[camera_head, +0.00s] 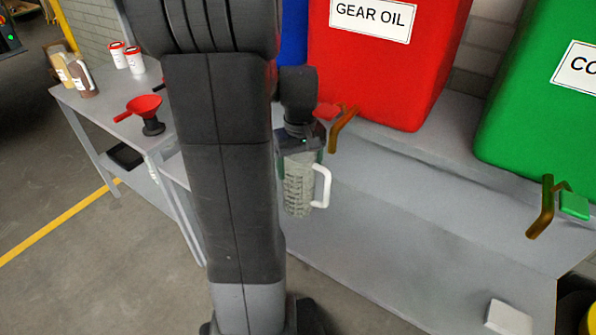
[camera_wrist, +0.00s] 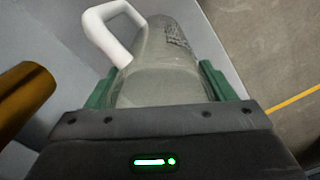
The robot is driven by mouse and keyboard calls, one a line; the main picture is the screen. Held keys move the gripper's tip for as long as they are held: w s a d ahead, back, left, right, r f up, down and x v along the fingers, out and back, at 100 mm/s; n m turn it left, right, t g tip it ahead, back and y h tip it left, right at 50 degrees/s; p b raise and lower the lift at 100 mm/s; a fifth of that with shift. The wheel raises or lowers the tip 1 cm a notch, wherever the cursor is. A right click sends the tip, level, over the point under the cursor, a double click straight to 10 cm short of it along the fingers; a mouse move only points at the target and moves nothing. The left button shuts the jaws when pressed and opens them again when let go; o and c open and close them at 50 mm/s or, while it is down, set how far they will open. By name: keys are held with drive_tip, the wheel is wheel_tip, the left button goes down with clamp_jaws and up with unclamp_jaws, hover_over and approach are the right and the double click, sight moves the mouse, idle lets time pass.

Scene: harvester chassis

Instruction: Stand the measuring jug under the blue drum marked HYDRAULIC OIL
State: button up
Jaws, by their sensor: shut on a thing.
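The measuring jug (camera_head: 298,186) is clear with a white handle and printed marks. My gripper (camera_head: 300,150) is shut on it and holds it in front of the grey stand, near the red drum's tap. In the wrist view the jug (camera_wrist: 165,65) lies between the green fingers of my gripper (camera_wrist: 155,90), with its handle at the upper left. A blue drum (camera_head: 293,35) shows only as a narrow strip behind my arm, left of the red drum. Its label and tap are hidden.
The red drum (camera_head: 375,75) reads GEAR OIL and has a brass tap (camera_head: 340,128). A green drum (camera_head: 535,110) with a brass tap (camera_head: 541,210) stands right. A white block (camera_head: 508,318) sits lower right.

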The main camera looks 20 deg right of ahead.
wheel_tip(320, 180, down, 4)
drive_tip(key=shift+s+a, duration=0.1)
drive_tip(key=shift+w+d+f+p, duration=0.2)
drive_tip(key=shift+w+f+p, duration=0.05)
drive_tip(key=shift+f+p, duration=0.25)
drive_tip(key=shift+f, duration=0.2)
drive_tip(key=o, duration=0.9)
drive_tip(key=shift+b, duration=0.3)
drive_tip(key=o, duration=0.4)
drive_tip(key=shift+r, duration=0.1)
